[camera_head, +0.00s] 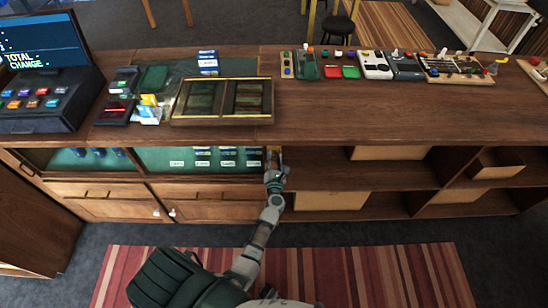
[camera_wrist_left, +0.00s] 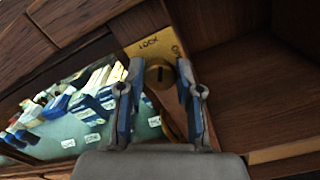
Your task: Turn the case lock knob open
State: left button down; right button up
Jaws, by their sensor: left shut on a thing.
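The case lock knob (camera_wrist_left: 158,76) is a round brass knob with a dark slot, on a yellow plate (camera_wrist_left: 148,46) that reads LOCK and carries a second, partly cut-off word. My left gripper (camera_wrist_left: 160,66) has its two blue fingers on either side of the knob and is shut on it. In the head view the left gripper (camera_head: 275,172) is at the right end of the glass case (camera_head: 200,160) under the counter and covers most of the lock. My right gripper is not in view.
The counter top (camera_head: 330,110) overhangs the lock. Open wooden shelves (camera_head: 385,172) with boxes lie to its right. Small labelled items stand inside the glass case. A register (camera_head: 42,75), a framed tray (camera_head: 222,100) and several pedals stand on the counter.

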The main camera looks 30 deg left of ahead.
pick_arm(q)
jog(key=m+p, duration=0.1)
jog(key=m, duration=0.2)
jog(key=shift+d+m, duration=0.1)
jog(key=shift+m, duration=0.3)
jog(key=m+p, duration=0.2)
jog(key=m, duration=0.3)
jog(key=shift+d+f, duration=0.1)
jog(key=shift+f+m+p, duration=0.2)
jog(key=shift+m+p, duration=0.55)
jog(key=shift+m, duration=1.15)
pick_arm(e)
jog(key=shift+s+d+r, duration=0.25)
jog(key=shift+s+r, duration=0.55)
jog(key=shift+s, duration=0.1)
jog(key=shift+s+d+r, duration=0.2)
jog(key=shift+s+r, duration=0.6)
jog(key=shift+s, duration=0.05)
pick_arm(q)
jog(key=shift+f, duration=0.1)
jog(key=c, duration=1)
grip_release()
jog(key=shift+o, duration=1)
jog(key=shift+w, duration=0.1)
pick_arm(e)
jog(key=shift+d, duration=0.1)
